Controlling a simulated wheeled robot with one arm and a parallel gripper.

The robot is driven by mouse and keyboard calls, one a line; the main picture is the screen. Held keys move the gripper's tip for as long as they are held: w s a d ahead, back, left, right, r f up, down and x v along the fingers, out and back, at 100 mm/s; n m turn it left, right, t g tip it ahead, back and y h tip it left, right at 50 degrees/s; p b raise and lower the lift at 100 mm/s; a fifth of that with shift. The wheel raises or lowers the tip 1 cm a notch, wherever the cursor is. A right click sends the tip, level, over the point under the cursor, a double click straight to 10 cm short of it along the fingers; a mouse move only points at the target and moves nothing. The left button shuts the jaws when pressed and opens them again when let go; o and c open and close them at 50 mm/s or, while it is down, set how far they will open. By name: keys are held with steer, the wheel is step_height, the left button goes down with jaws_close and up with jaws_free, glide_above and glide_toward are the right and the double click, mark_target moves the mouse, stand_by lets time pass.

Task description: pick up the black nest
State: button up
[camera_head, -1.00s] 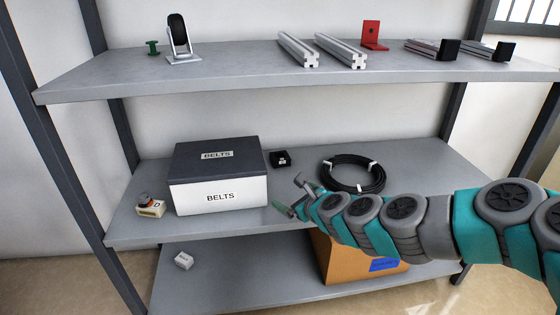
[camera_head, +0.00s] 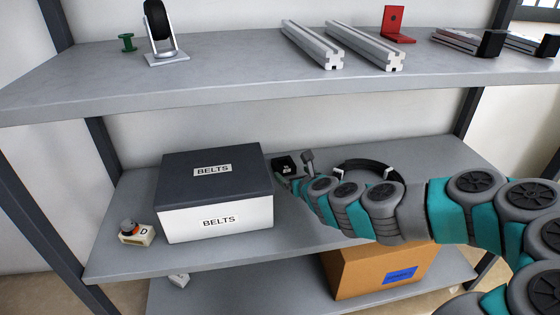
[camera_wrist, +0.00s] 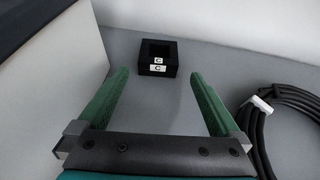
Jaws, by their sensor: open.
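The black nest (camera_wrist: 158,52) is a small square black block with an open recess and white labels marked C. It stands on the middle shelf, and in the head view (camera_head: 283,166) it is just right of the belts box, partly covered by my gripper. My gripper (camera_wrist: 160,85) has two green fingers spread wide apart with nothing between them. In the wrist view the nest lies straight ahead, beyond the fingertips and centred between them. In the head view my gripper (camera_head: 294,183) reaches in from the right.
The BELTS box (camera_head: 222,214) stands close on the left of my gripper. A black cable coil (camera_wrist: 285,120) lies close on the right. The upper shelf (camera_head: 220,85) overhangs the area. A small block marked D (camera_head: 137,235) sits farther left.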

mark_target(287, 168)
steer(key=shift+p+x, duration=0.3)
steer(key=shift+x, duration=3.4)
steer(key=shift+a+r, duration=0.15)
steer(key=shift+r, duration=0.05)
steer(key=shift+c, duration=0.2)
steer(key=c, duration=1.4)
